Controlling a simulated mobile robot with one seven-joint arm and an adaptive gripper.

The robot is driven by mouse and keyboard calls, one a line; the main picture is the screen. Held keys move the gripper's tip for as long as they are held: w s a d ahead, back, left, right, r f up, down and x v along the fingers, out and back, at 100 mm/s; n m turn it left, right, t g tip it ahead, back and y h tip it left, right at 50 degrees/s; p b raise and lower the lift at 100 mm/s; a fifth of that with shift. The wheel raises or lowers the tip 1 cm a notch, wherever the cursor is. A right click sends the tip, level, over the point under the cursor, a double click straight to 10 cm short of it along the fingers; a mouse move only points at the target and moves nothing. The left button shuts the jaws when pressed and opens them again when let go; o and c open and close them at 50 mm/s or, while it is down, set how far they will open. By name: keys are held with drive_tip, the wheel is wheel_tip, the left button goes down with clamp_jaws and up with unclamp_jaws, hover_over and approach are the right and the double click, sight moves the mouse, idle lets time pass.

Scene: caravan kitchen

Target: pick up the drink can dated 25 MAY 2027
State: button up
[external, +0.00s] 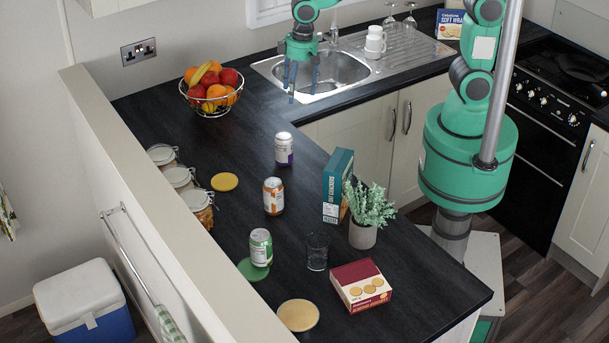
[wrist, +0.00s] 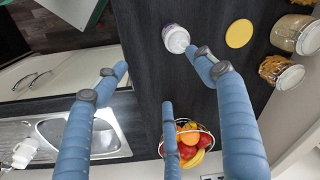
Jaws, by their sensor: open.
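Three drink cans stand upright on the dark worktop: a white and purple can (external: 283,149), an orange and white can (external: 273,196), and a green and white can (external: 261,247) by a green disc. No date is legible on any of them. My gripper (external: 300,90) is open and empty, raised near the sink, beyond the purple can. In the wrist view my gripper's blue fingers (wrist: 155,72) are spread wide. One pale can (wrist: 176,39), seemingly the purple one, shows beyond the right fingertip, apart from it. The other two cans are not visible there.
A fruit basket (external: 211,92) stands at the back left, several jars (external: 180,178) along the left wall. A cracker box (external: 337,186), a plant (external: 365,220), a glass (external: 317,251) and a red box (external: 360,286) stand right and front. Bare worktop surrounds the purple can.

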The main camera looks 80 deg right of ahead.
drive_tip(key=g, duration=0.1)
hover_over(284, 135)
wheel_tip(284, 135, down, 8)
drive_tip(key=shift+a+f+p, duration=0.1)
drive_tip(key=shift+p, duration=0.3)
drive_tip(key=shift+s, duration=0.1)
drive_tip(key=shift+f+b, duration=0.4)
drive_tip(key=shift+f, duration=3.85)
drive_tip(key=shift+f, duration=2.65)
drive_tip(key=c, duration=1.5)
